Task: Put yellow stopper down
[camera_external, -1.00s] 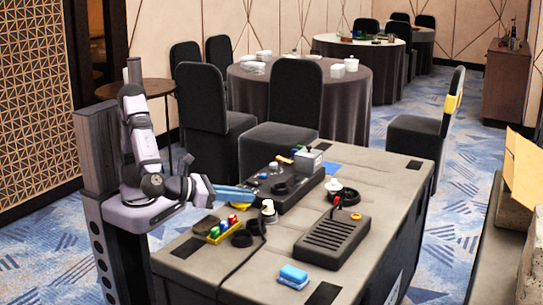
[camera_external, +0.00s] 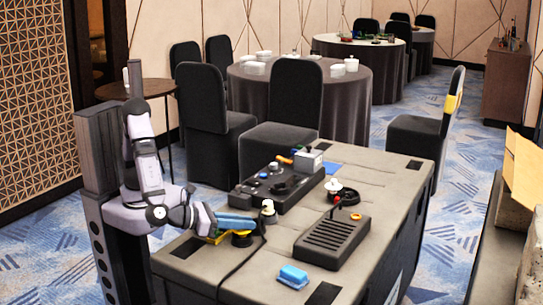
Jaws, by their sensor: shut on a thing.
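My gripper (camera_external: 254,224), with long blue fingers, is low over the near left part of the grey table. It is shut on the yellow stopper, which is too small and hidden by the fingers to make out. Beneath and behind the fingers is a yellow tray (camera_external: 216,239), mostly covered from view. A small pale, yellowish-topped object (camera_external: 268,208) stands just beyond the fingertips; I cannot tell whether they touch it.
A black ring-shaped coil (camera_external: 242,240) and a cable lie by the gripper. A black device (camera_external: 283,189) stands behind, and a slotted black box (camera_external: 332,238) to the right. A blue sponge-like block (camera_external: 293,275) lies near the front.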

